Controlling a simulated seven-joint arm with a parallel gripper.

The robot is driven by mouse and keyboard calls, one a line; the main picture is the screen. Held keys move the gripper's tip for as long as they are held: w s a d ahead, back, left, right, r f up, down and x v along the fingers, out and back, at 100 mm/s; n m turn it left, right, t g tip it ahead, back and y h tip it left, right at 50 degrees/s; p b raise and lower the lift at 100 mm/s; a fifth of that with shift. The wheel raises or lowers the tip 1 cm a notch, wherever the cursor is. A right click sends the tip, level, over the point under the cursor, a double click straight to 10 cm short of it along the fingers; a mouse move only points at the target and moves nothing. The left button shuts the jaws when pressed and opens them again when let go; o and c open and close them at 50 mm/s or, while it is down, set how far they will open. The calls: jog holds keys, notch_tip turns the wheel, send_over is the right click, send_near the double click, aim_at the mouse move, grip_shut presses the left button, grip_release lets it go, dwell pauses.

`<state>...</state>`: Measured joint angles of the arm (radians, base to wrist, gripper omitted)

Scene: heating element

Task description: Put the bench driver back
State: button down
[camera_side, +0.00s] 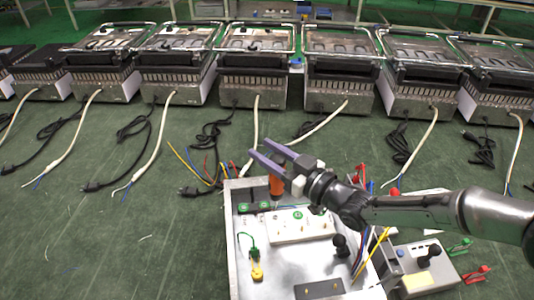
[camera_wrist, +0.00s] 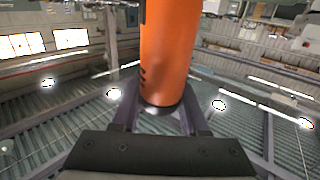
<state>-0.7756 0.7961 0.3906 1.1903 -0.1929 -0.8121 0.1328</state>
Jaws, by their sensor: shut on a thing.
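The bench driver has an orange handle (camera_side: 276,186) and shows upright in the side view, over the back edge of the light metal tray (camera_side: 285,272). My gripper (camera_side: 259,148) reaches in from the right with its two purple-grey fingers pointing left. It is shut on the driver. In the wrist view the orange handle (camera_wrist: 168,55) stands large between my two fingers (camera_wrist: 158,118). The driver's lower end is hard to make out, and I cannot tell whether it touches anything below.
The tray holds a black block with green marks (camera_side: 254,207), a white plate (camera_side: 302,226), a yellow plug (camera_side: 257,268) and a black knob (camera_side: 341,244). A grey box (camera_side: 428,265) with clips stands right. Heaters (camera_side: 253,80) with loose cables line the back. The green surface at left is mostly clear.

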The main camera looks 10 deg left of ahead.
jog(key=shift+r, duration=0.25)
